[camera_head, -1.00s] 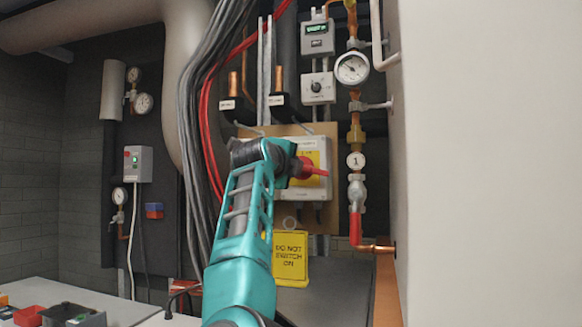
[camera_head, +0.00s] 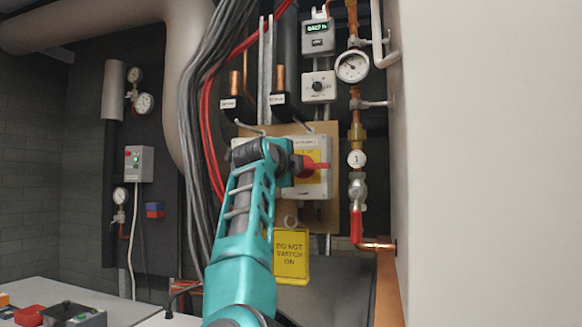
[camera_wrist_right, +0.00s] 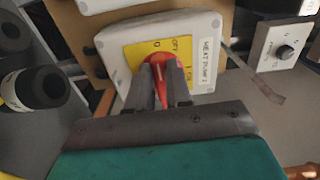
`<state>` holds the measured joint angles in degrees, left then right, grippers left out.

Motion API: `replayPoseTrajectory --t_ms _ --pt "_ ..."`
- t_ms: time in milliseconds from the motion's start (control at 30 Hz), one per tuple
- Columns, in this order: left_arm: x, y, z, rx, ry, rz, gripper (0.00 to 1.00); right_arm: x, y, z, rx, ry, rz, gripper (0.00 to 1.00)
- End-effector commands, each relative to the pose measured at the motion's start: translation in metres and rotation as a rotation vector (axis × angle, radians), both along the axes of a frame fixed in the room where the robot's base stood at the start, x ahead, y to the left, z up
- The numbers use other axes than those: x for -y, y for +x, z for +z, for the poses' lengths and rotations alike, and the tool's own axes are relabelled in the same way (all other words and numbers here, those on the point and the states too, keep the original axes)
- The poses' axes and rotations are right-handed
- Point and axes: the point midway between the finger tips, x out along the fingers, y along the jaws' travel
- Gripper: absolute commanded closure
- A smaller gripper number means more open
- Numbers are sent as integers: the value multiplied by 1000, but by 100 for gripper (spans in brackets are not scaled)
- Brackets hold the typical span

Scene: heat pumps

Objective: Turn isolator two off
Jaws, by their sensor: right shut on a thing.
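The isolator (camera_head: 322,184) is a pale grey box with a yellow plate and a red rotary handle (camera_head: 318,165). In the head view the handle's tip points right. In the right wrist view the isolator (camera_wrist_right: 206,82) carries a "HEAT PUMP" label, apparently number 2, and OFF and ON marks. My right gripper (camera_head: 293,165) is at the handle. In the wrist view its two dark fingers (camera_wrist_right: 165,78) are shut on the red handle (camera_wrist_right: 162,88), one on each side. The fingers hide part of the handle and plate. My left gripper is not in view.
A second pale box (camera_wrist_right: 108,4) adjoins this isolator. A yellow "DO NOT SWITCH ON" tag (camera_head: 291,258) hangs below. A red-levered valve (camera_head: 356,220) and gauge (camera_head: 352,67) are to the right, cables (camera_head: 195,110) to the left. A pale wall (camera_head: 490,160) fills the right side.

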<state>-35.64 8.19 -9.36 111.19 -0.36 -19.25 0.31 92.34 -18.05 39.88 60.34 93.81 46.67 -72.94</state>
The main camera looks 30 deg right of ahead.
Motion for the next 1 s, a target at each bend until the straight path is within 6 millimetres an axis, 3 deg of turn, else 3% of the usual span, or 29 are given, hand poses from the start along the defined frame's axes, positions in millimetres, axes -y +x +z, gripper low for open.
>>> replayPoseTrajectory --t_ms 300,633,1000 --pt "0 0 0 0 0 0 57 0 0 -1 -3 -1 -1 55" --pt "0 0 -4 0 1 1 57 -6 -4 -2 0 0 1 55" --pt "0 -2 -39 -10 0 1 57 -55 -47 -5 0 -4 -2 55"
